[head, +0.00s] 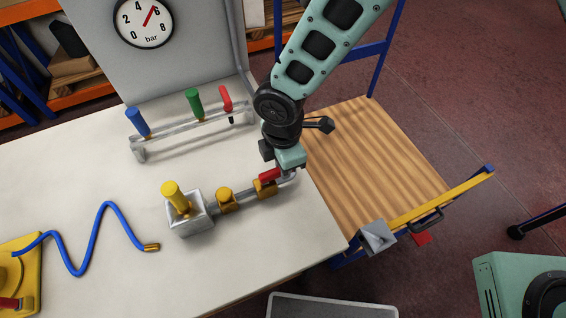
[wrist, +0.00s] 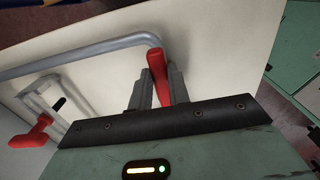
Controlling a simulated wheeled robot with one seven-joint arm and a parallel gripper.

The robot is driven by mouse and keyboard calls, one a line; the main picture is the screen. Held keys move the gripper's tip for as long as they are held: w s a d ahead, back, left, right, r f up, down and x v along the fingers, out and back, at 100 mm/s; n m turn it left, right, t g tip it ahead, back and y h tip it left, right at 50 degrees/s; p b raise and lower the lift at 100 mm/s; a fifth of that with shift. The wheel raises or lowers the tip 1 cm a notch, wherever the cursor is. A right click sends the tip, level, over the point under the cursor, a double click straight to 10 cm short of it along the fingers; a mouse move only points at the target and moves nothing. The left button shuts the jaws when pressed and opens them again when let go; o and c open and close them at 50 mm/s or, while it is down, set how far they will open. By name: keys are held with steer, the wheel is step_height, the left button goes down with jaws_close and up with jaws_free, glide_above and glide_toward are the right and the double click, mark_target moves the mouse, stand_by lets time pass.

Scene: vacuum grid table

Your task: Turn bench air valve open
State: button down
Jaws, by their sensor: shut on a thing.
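The bench air valve is a brass body (head: 264,190) with a red lever (head: 268,175), on a grey pipe along the right part of the bench. My gripper (head: 279,170) is down at the lever from the right. In the wrist view, the red lever (wrist: 157,66) stands between the two grey fingers of my gripper (wrist: 157,84), which are shut on it. The lever lies roughly along the pipe in the head view. Part of the lever and the pipe end is hidden by my gripper.
A grey box with a yellow knob (head: 173,192) and a brass fitting (head: 227,200) share the pipe. Behind stands a rail with blue (head: 136,121), green (head: 194,101) and red (head: 226,98) handles. A pressure gauge (head: 144,22) hangs above. A blue hose (head: 104,215) lies left; a wooden cart (head: 375,150) stands right.

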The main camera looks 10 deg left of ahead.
steer(key=c, duration=1.3)
jaws_free()
step_height(320, 180, up, 18)
steer(key=shift+f+b, duration=0.25)
steer(key=shift+b, duration=1)
steer(key=s+d+m, duration=0.3)
steer(key=d+m, duration=0.2)
steer(key=d, duration=0.1)
steer(key=s+d+r+m, duration=0.1)
steer(key=s+d+m, duration=0.3)
steer(key=d+m, duration=0.2)
steer(key=s+d+m, duration=0.4)
steer(key=d+m, duration=0.1)
steer(key=d, duration=0.2)
steer(key=shift+s+r+m+y, duration=0.25)
steer(key=shift+m+y, duration=0.05)
steer(key=shift+m, duration=0.1)
